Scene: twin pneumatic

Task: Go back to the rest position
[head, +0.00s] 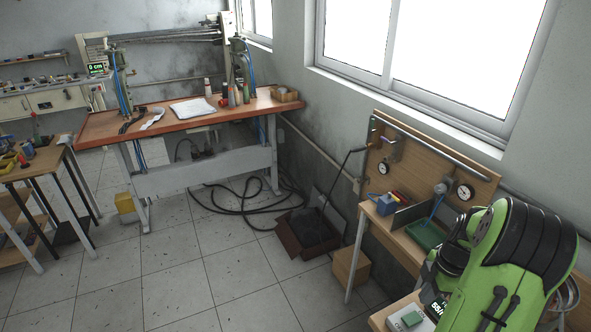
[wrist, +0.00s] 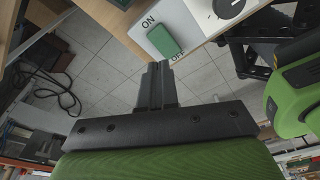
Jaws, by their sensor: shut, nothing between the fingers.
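My gripper (wrist: 158,68) shows in the wrist view with its two dark fingers closed together and nothing between them. Its fingertips point at a white switch box with a green rocker button (wrist: 166,40), marked ON and OFF. I cannot tell how wide the gap to the button is. My green arm fills the lower right of the head view, and my gripper cannot be made out there.
A wooden bench with a gauge panel (head: 480,176) stands beside my arm. An orange-topped workbench (head: 180,124) stands at the back. A dark open box (head: 305,238), a cardboard box (head: 350,268) and loose black hose (head: 232,208) lie on the floor. The tiled floor at centre left is clear.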

